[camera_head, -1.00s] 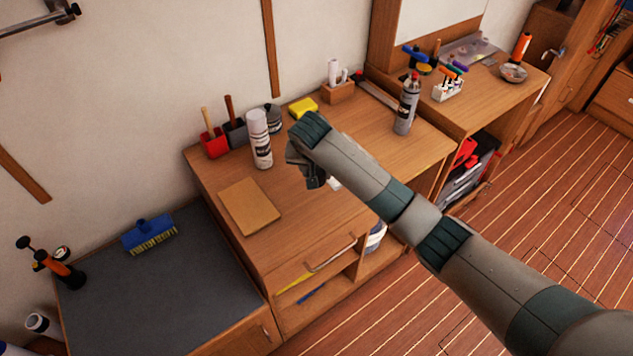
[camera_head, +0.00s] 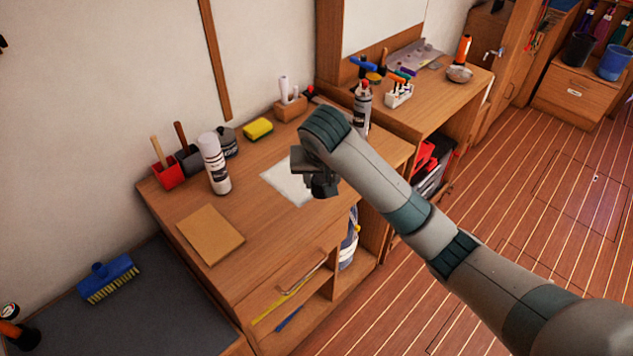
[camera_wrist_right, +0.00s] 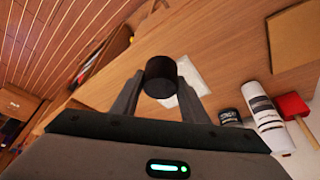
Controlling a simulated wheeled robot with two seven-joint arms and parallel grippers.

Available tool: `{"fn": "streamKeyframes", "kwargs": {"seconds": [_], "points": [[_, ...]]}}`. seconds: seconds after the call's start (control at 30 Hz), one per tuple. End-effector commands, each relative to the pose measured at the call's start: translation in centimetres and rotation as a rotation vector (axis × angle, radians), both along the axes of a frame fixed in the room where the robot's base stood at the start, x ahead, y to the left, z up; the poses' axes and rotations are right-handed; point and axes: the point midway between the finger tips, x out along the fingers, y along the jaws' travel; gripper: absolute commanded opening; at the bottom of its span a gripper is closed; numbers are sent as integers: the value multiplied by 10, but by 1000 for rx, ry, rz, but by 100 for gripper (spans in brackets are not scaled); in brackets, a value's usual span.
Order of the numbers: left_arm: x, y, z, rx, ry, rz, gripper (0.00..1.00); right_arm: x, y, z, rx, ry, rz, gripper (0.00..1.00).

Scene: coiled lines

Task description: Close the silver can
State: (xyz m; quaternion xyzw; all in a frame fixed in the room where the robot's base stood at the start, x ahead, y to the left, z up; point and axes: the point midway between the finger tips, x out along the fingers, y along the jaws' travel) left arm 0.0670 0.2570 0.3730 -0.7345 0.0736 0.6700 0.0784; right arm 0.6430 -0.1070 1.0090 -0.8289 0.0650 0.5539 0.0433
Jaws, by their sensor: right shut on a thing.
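The silver can (camera_head: 362,108) stands upright near the right end of the wooden bench. Its top shows a small red nozzle without a cap, and its lower part is hidden behind my right arm. My right gripper (camera_head: 318,178) is over the bench, in front of and left of this can. In the right wrist view my right gripper (camera_wrist_right: 160,88) is shut on a black cap (camera_wrist_right: 160,76), a short round piece between the fingertips. The cap also shows dark under the gripper in the head view (camera_head: 325,188). My left gripper is not in view.
A white spray can (camera_head: 214,165) stands left on the bench (camera_head: 262,222), beside a dark jar (camera_head: 227,143). A white sheet (camera_head: 287,183) lies under the gripper. A yellow sponge (camera_head: 258,129) and wooden holder (camera_head: 291,109) are behind. The front middle is clear.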

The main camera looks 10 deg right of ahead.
Motion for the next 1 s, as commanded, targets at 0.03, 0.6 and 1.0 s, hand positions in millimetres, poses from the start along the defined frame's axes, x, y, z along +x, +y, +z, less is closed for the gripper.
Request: {"fn": "streamKeyframes", "kwargs": {"seconds": [0.03,0.6,1.0], "points": [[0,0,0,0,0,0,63,0,0,0,0,0,0,16],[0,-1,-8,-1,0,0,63,-1,-11,7,-3,-4,14,16],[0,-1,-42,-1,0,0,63,-48,-67,40,-6,-5,115,16]]}}
